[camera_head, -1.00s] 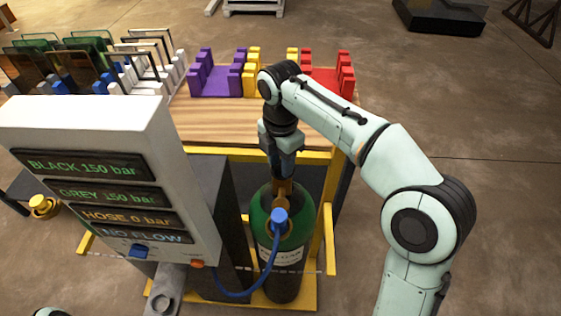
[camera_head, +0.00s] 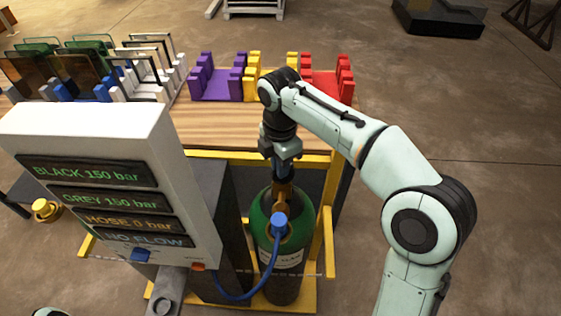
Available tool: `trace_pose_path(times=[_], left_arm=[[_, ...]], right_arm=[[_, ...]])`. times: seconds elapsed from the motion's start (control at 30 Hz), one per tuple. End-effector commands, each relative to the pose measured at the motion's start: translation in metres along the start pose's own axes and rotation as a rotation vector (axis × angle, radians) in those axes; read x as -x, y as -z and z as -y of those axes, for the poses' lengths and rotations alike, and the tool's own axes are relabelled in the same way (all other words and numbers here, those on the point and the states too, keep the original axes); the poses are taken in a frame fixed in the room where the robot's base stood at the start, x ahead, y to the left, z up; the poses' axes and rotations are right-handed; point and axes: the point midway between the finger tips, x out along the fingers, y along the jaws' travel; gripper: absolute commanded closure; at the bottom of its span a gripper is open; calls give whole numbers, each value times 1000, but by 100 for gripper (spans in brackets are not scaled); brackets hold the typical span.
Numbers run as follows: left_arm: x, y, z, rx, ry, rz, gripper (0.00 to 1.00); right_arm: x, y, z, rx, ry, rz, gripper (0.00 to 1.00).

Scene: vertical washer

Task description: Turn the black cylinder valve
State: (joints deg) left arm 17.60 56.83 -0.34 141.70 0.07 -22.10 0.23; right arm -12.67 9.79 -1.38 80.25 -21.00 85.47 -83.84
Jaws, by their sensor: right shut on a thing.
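A gas cylinder (camera_head: 267,219) with a green top and a dark body stands upright on the yellow-framed cart, with a pale label on its front. A brass valve (camera_head: 283,194) sits on its top. My right gripper (camera_head: 283,178) points straight down and is shut on the top of the valve; its fingers hide the part they hold. A blue connector (camera_head: 279,220) on the valve's front joins a blue hose (camera_head: 268,273). The display panel (camera_head: 90,203) reads BLACK 150 bar, GREY 150 bar, HOSE 0 bar, NO FLOW. My left gripper is not in view.
A wooden tabletop (camera_head: 215,126) behind the cylinder carries purple (camera_head: 216,88), yellow and red racks (camera_head: 325,85), with several framed panels at the left. The white display box stands close left of the cylinder. Open floor lies to the right.

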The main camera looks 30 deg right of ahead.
Motion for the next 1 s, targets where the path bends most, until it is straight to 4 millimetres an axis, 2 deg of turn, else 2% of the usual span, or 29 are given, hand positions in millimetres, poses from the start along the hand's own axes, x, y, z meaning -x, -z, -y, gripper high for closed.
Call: trace_pose_path(times=[0.4, 1.0], left_arm=[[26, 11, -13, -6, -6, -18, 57], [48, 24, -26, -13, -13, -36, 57]], right_arm=[[2, -1, -2, -380, 2, 2, 100], [2, -3, -6, -948, -1, 1, 100]])
